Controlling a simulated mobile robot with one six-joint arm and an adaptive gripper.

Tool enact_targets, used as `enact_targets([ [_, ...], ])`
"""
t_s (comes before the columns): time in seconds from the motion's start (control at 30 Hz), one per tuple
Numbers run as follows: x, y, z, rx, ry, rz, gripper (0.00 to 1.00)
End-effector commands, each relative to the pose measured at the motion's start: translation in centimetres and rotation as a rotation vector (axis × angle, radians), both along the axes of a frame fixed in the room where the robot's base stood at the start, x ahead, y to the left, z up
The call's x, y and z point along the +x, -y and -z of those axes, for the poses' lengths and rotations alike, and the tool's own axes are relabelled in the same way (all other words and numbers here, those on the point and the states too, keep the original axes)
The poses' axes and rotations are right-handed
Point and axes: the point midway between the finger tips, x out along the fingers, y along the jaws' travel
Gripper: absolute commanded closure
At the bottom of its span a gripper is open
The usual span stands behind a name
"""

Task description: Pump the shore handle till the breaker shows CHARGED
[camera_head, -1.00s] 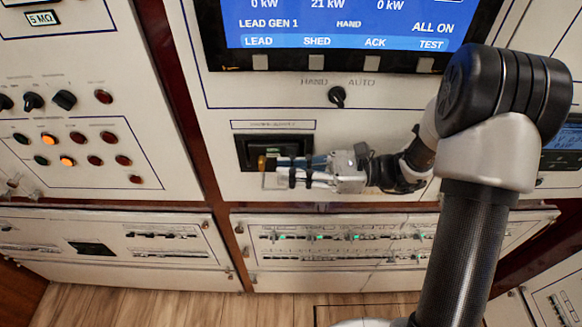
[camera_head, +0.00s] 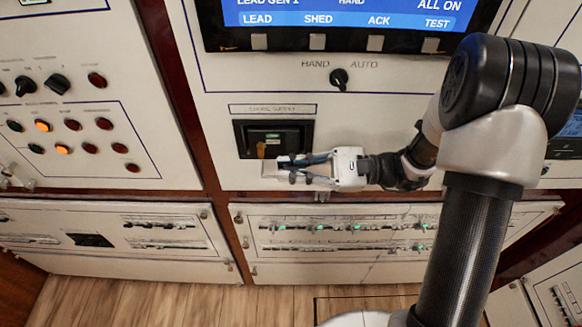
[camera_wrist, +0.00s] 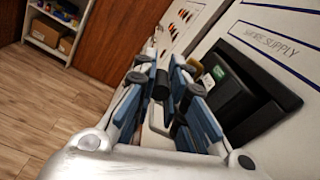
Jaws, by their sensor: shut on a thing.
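The shore supply breaker is a black unit (camera_head: 292,137) set in the white panel, under a printed label. It also shows in the wrist view (camera_wrist: 262,98), to the right of my gripper. A small green marking sits on its face; its wording is too small to read. The pump handle (camera_wrist: 162,86) shows as a dark grip between my fingers in the wrist view. My gripper (camera_head: 284,170) is shut on it, just below the breaker's lower edge. Most of the handle is hidden by the fingers.
A black HAND/AUTO selector (camera_head: 339,78) and a lit screen (camera_head: 345,14) are above. A panel of knobs and lamps (camera_head: 70,125) stands to the left. Lower panels (camera_head: 340,262) jut out below my gripper. The wrist view shows a shelf (camera_wrist: 58,28) and open floor.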

Motion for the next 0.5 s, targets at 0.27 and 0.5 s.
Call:
enact_targets([
  [0.27, -0.02, 0.01, 0.09, -0.002, -0.002, 0.0, 0.85],
  [0.5, -0.03, 0.0, 0.1, -0.002, -0.003, 0.0, 0.69],
])
